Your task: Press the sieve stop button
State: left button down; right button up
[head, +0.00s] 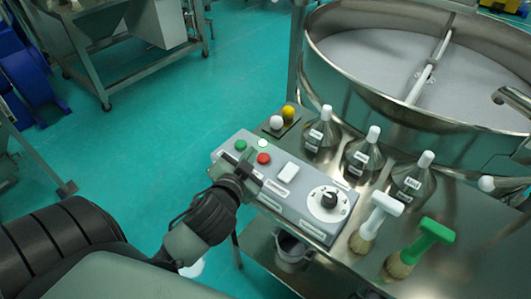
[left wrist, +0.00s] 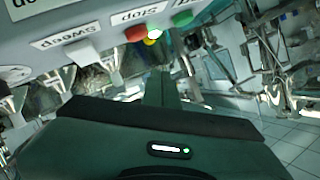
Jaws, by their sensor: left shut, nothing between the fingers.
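The grey control box (head: 285,190) sits on the steel table and carries a red stop button (head: 263,158). The red button also shows in the left wrist view (left wrist: 135,33), beside a label reading "Stop" (left wrist: 138,15). My left gripper (head: 248,167) is shut and empty, close to the front-left side of the red button. In the left wrist view its fingers (left wrist: 162,85) point toward the button row. I see a gap there between fingertips and red button; contact is not evident. My right gripper is in neither view.
A green button (head: 240,145), a lit lamp (head: 263,143), a white switch (head: 288,172) and a black dial (head: 329,200) share the box. Labelled flasks (head: 363,157) and brushes (head: 420,245) stand to the right. The round sieve (head: 400,75) is behind.

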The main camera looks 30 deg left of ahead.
pick_arm(q)
jog(key=w+d+r+m+t+h, duration=0.1)
jog(key=w+r+m+t+h, duration=0.2)
jog(key=r, duration=0.4)
jog(key=w+d+r+m+t+h, duration=0.1)
jog(key=w+d+r+m+t, duration=0.1)
jog(key=r+m+t, duration=0.35)
jog(key=d+r+m+g+h, duration=0.55)
jog(key=d+m+h, duration=0.35)
jog(key=m+h, duration=0.45)
notch_tip(320, 180, down, 6)
jog(key=m+g+y, duration=0.1)
jog(key=m+g, duration=0.4)
jog(key=m, duration=0.2)
jog(key=a+f+g+y, duration=0.1)
jog(key=a+f+y, duration=0.2)
jog(key=a, duration=0.3)
jog(key=w+a+f+g+y, duration=0.1)
jog(key=a+f+g+y, duration=0.1)
jog(key=a+y, duration=0.3)
jog(key=shift+w+a+f, duration=0.15)
jog(key=shift+a+f, duration=0.6)
jog(key=shift+a, duration=0.45)
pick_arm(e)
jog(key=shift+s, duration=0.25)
pick_arm(q)
jog(key=shift+f, duration=0.15)
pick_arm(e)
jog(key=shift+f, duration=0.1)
